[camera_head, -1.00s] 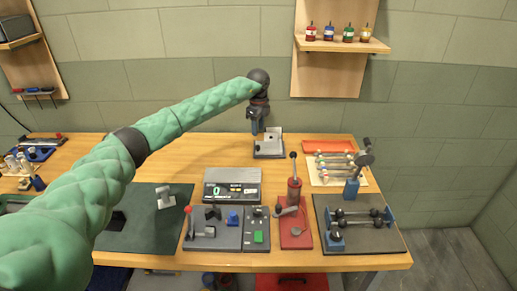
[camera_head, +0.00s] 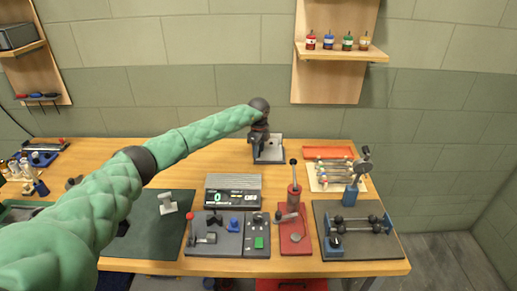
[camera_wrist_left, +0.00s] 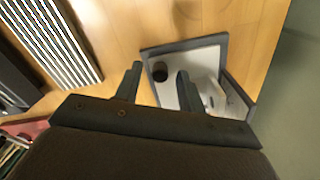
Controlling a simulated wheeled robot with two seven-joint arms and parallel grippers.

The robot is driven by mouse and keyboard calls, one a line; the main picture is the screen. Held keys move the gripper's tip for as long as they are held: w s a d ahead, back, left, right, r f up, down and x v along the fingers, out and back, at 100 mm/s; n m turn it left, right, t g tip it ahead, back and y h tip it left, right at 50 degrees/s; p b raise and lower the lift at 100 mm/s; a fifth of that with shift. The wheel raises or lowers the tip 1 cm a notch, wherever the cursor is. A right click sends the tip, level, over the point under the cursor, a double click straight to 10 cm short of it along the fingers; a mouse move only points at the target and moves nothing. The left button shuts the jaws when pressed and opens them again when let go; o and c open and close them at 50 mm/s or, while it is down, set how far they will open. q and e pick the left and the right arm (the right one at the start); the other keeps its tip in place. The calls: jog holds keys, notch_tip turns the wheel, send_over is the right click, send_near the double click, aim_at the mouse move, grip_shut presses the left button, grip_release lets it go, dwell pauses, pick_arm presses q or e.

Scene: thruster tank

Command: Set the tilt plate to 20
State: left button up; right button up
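The tilt plate (camera_head: 275,151) is a small pale metal plate with a dark frame at the back of the bench. In the left wrist view it shows as a whitish plate with a dark grey edge (camera_wrist_left: 221,40), a black round knob (camera_wrist_left: 160,72) and a pale bracket. My left gripper (camera_head: 258,141) points down at the tilt plate. In the left wrist view the left gripper (camera_wrist_left: 158,85) is open, its two fingers apart with the knob seen between them. I cannot tell any contact. No scale is readable. My right gripper is not in view.
A grey box with a display reading 0 (camera_head: 233,191) stands in front of the tilt plate. A red lever press (camera_head: 294,225), a tray of coloured pieces (camera_head: 335,176) and a dark mat with a roller fixture (camera_head: 360,248) are to the right. Bare wood surrounds the plate.

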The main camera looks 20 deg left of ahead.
pick_arm(q)
jog(key=shift+f, duration=0.1)
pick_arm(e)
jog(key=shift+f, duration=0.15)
pick_arm(q)
grip_shut()
